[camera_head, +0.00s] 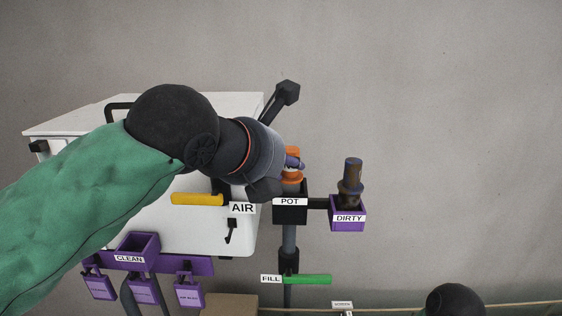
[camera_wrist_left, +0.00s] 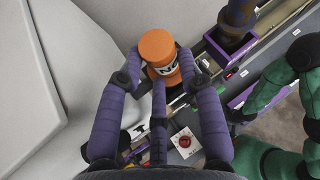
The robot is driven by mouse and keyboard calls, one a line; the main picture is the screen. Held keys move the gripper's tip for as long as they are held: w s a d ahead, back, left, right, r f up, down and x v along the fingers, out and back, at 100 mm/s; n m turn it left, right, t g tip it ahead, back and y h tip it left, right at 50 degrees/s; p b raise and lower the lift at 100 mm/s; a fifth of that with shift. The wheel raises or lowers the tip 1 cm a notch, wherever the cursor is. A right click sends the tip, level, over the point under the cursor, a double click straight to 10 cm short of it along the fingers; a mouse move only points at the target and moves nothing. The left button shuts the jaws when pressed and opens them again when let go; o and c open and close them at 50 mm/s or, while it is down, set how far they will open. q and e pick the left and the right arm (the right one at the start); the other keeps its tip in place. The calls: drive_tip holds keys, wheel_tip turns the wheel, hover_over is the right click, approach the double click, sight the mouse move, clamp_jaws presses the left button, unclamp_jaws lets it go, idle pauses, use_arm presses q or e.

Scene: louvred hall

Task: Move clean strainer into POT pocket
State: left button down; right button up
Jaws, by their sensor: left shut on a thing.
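The clean strainer is an orange cylinder with dark lettering (camera_wrist_left: 160,50), held between the purple fingers of my left gripper (camera_wrist_left: 165,78). In the head view, part of the orange strainer (camera_head: 291,178) shows beyond the gripper (camera_head: 285,172), just above the black POT pocket (camera_head: 290,213). The gripper and wrist cover part of the strainer. I cannot tell whether its lower end is inside the pocket. My right gripper does not show clearly in either view; my right arm's green sleeve is at the right of the wrist view.
A brown, dirty-looking strainer (camera_head: 350,184) stands in the purple DIRTY pocket (camera_head: 347,222), right of POT. The purple CLEAN pocket (camera_head: 138,243) looks empty. A yellow AIR handle (camera_head: 197,199) and green FILL handle (camera_head: 308,280) are nearby. A white cabinet (camera_head: 80,140) stands behind my left arm.

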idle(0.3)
use_arm(q)
drive_tip(key=c, duration=0.7)
unclamp_jaws()
drive_tip(key=shift+c, duration=0.2)
drive_tip(key=s+a+r+p, duration=0.1)
drive_tip(key=s+r+p, duration=0.2)
drive_tip(key=r+p, duration=0.2)
drive_tip(key=shift+a+r, duration=0.3)
drive_tip(key=shift+r, duration=0.2)
drive_tip(key=shift+s, duration=0.1)
drive_tip(key=v, duration=1.2)
